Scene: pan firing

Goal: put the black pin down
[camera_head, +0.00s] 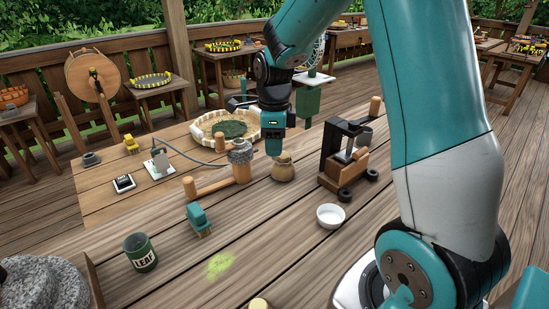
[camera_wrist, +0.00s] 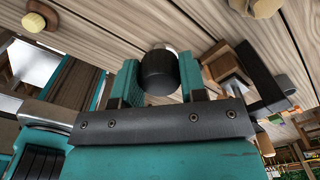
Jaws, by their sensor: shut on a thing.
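My gripper (camera_head: 274,146) hangs low over the wooden table in the head view, just left of a small tan sack. In the wrist view its two teal fingers (camera_wrist: 160,84) are shut on the black pin (camera_wrist: 158,70), a short dark cylinder with its round end toward the camera. A pale edge shows behind the pin; I cannot tell what it belongs to. In the head view I cannot make out the pin between the fingers. Whether the pin touches the table is not clear.
The sack (camera_head: 284,168) stands close to my gripper. A black and wood press (camera_head: 335,150) is to the right, a white bowl (camera_head: 330,216) in front. A wooden mallet-like tool (camera_head: 212,185) and a round tray (camera_head: 205,127) are left. The front table has free room.

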